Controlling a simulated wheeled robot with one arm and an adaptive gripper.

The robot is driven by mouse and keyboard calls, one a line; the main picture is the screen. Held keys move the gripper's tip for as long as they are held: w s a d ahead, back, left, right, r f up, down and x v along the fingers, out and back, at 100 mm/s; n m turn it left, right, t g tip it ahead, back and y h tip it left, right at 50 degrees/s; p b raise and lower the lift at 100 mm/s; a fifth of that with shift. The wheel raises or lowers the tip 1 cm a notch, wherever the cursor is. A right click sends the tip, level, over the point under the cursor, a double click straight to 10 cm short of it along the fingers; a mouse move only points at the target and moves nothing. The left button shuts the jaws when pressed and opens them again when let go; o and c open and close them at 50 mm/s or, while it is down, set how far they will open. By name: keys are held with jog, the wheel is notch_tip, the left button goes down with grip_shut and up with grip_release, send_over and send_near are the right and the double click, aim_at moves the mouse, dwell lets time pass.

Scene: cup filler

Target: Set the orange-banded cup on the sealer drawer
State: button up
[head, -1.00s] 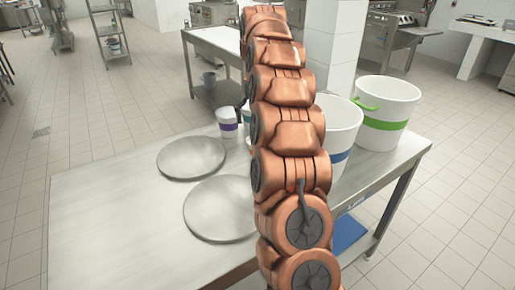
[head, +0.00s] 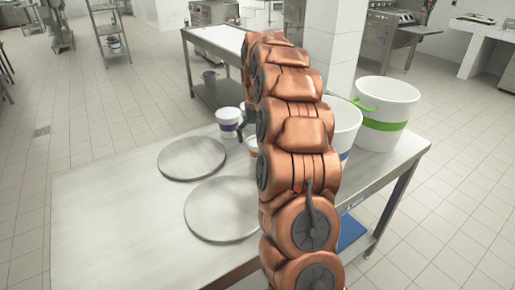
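A white cup (head: 251,143) stands on the steel table, mostly hidden behind my arm. A hint of orange shows low on it, so it may be the orange-banded cup. A purple-banded white cup (head: 228,118) stands just behind and left of it. My gripper is almost wholly hidden behind my copper arm. A small dark part (head: 241,130) at the arm's left edge, between the two cups, may be a finger of it. I cannot tell if it is open or holds anything. No sealer drawer can be made out.
Two flat round grey discs (head: 192,158) (head: 222,208) lie on the steel table (head: 105,215). A green-banded white bucket (head: 386,105) and a partly hidden blue-banded bucket (head: 343,125) stand at the table's right. The table's left part is clear.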

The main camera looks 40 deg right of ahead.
jog(key=shift+f, duration=0.2)
jog(key=c, duration=1.4)
jog(key=shift+o, duration=0.2)
